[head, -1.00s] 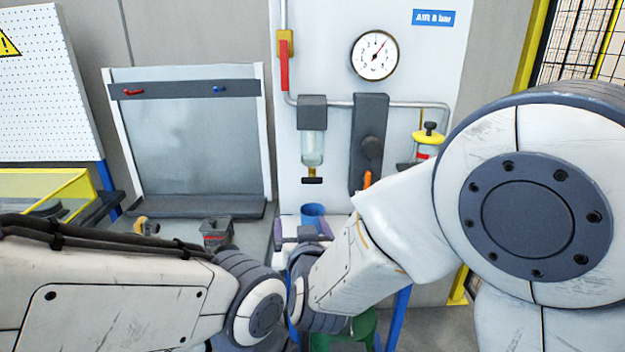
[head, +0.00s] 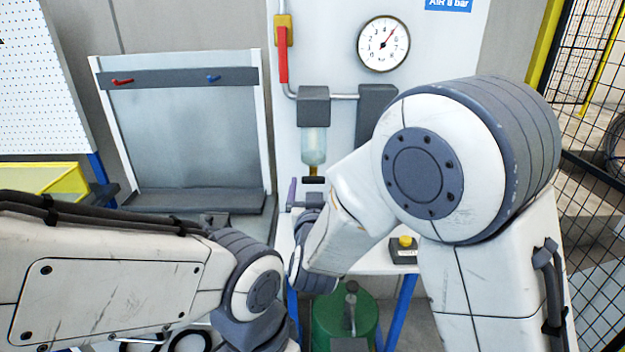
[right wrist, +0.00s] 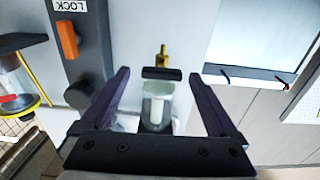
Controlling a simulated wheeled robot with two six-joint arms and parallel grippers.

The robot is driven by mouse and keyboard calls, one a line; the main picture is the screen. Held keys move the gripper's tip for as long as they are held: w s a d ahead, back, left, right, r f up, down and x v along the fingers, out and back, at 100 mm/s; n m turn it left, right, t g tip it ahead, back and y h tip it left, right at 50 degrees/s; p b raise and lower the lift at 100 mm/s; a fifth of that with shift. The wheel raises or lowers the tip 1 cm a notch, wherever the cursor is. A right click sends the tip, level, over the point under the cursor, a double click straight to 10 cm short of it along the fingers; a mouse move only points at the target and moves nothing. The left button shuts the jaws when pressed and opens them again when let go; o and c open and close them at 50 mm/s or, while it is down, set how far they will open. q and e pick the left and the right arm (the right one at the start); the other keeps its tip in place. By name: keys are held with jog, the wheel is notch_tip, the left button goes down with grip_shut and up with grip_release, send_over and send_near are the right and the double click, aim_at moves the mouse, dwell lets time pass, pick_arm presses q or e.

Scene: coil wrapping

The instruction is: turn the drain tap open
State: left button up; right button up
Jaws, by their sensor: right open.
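The drain tap (head: 313,180) is a short black bar handle on a brass stem under the clear filter bowl (head: 314,148) on the white panel. In the right wrist view, which is turned upside down, the black tap handle (right wrist: 162,73) shows with brass above it and the bowl (right wrist: 157,105) below. My right gripper (right wrist: 158,74) is open and empty. Its two purple fingers frame the tap and bowl in that view, apart from them. In the head view one purple finger (head: 292,192) shows just below and left of the tap. My left gripper is out of view.
A gauge (head: 384,44) and a red-handled valve (head: 283,50) are above on the panel. An orange lever (right wrist: 68,38) sits beside the bowl. A yellow-button box (head: 404,250) is on the bench, with a green drum (head: 330,318) below.

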jog(key=shift+w+a, duration=0.1)
jog(key=shift+w, duration=0.05)
jog(key=c, duration=1.4)
jog(key=shift+n, duration=0.3)
jog(key=n, duration=0.3)
jog(key=shift+n+p, duration=0.4)
jog(key=shift+n, duration=1.2)
jog(key=shift+p, duration=0.3)
jog(key=o, duration=1.4)
